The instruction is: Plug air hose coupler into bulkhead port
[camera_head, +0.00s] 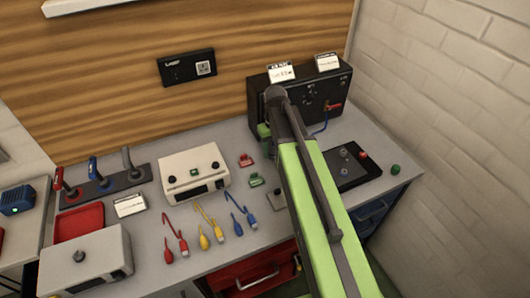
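A black box (260,92) with a dark front panel stands at the back right of the bench and seems to be the bulkhead unit. A small red fitting (334,107) sits at the right of its panel, with a thin blue hose (322,129) hanging below it. I cannot tell whether this is the coupler or whether it is seated in a port. My green arm covers the left of the panel. My gripper is hidden behind the arm, so its fingers and anything in them do not show.
A cream box (194,173), red and green clips (246,160), and red, yellow and blue cables lie left of my arm. A black control pad (345,167) and a green knob (395,169) are at right. A brick wall (450,110) bounds the right side.

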